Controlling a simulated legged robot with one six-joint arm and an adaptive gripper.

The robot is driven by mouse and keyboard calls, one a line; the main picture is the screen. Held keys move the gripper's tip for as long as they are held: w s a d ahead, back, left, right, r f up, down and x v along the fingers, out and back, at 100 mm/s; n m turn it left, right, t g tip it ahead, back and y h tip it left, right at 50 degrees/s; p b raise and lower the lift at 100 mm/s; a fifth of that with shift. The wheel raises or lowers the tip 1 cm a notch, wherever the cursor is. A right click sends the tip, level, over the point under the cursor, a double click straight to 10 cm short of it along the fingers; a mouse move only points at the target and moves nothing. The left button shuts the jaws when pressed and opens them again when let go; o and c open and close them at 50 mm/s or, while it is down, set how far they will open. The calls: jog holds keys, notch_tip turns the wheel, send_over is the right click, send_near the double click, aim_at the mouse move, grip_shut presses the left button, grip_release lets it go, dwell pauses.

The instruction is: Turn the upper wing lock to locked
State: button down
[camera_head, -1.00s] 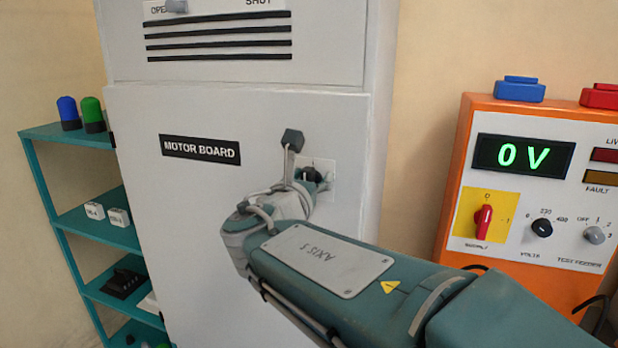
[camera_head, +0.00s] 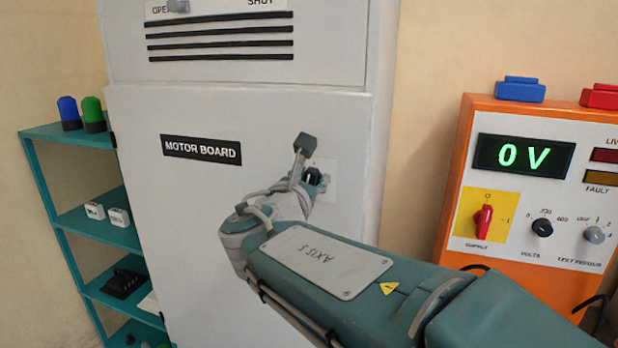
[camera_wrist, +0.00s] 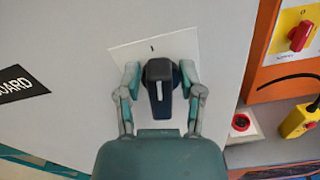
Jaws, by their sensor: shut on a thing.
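The wing lock is a black knob with a white line, on a square white plate on the grey door. In the wrist view the wing lock (camera_wrist: 158,95) sits between my two fingers, its white line roughly upright, with a small mark on the plate (camera_wrist: 150,52) above it. My gripper (camera_wrist: 160,76) is shut on the knob, one finger at each side. In the head view my gripper (camera_head: 312,180) is at the plate (camera_head: 327,168) and hides much of the lock. Whether this position is locked cannot be read.
The grey cabinet door carries a MOTOR BOARD label (camera_head: 201,149). An orange test feeder (camera_head: 448,215) reading 0 V stands to the right. A teal shelf (camera_head: 75,135) stands to the left. The door face around the lock is clear.

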jog(key=m, duration=0.3)
jog(key=shift+d+f+m, duration=0.15)
jog(key=shift+f+m, duration=0.15)
jog(key=shift+f, duration=0.05)
jog(key=m, duration=0.4)
jog(key=shift+s+d+f+m, duration=0.1)
jog(key=shift+d+f+m, duration=0.1)
jog(key=shift+f+m, duration=0.1)
jog(key=shift+s+d+f+m, duration=0.1)
jog(key=shift+f+m, duration=0.1)
jog(key=shift+m, duration=1.6)
jog(key=shift+d+f+m, duration=0.1)
jog(key=shift+f+m, duration=0.1)
jog(key=shift+m, duration=1.6)
jog(key=c, duration=0.5)
grip_release()
jog(key=shift+a+r, duration=0.1)
jog(key=shift+a, duration=0.05)
